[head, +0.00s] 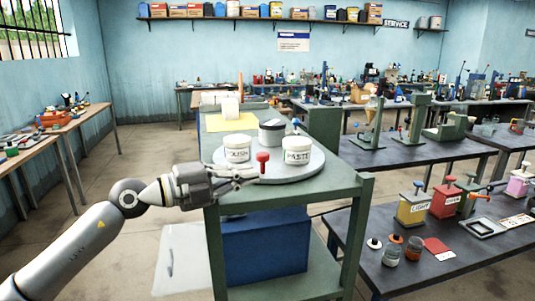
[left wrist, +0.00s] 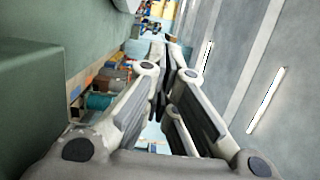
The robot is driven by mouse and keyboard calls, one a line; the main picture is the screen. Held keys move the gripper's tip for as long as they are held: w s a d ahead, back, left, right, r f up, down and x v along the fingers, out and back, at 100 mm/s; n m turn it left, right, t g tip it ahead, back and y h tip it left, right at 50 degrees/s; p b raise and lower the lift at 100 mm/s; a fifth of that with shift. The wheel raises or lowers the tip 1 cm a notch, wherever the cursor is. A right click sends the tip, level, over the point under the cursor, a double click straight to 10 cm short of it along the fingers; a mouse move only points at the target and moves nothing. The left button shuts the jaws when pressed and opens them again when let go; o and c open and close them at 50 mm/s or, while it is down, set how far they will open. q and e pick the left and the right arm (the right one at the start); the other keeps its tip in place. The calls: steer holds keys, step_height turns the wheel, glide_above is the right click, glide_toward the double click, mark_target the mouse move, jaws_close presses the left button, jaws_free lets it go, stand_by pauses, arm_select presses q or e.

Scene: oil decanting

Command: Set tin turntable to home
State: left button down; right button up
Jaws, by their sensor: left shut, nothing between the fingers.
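The grey round tin turntable (head: 290,173) lies on the green bench. It carries a white tin marked PASTE (head: 297,152) at the right, a white tin partly reading "OLISH" (head: 237,158) at the left, and a dark-lidded tin (head: 271,134) behind. A red knob (head: 262,158) stands at its front between the two white tins; a blue knob (head: 296,123) shows behind the PASTE tin. My left gripper (head: 250,173) is shut and empty at the turntable's front left edge, close to the red knob; contact cannot be told. The left wrist view shows its fingers together (left wrist: 160,48). My right gripper is out of view.
A yellow sheet (head: 230,122) and a white roll (head: 230,106) lie farther back on the bench. A blue box (head: 265,246) sits on its lower shelf. A dark table (head: 430,262) with yellow, red and pink cans stands at the right. Open floor lies at the left.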

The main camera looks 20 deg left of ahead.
arm_select(q)
steer(key=p+x, duration=0.2)
steer(key=x, duration=0.3)
steer(key=p+x, duration=0.1)
steer(key=x, duration=0.4)
steer(key=shift+r+p, duration=0.2)
steer(key=shift+p, duration=0.15)
steer(key=a, duration=0.3)
steer(key=shift+a+f, duration=0.25)
steer(key=shift+a, duration=0.45)
steer(key=shift+d, duration=0.15)
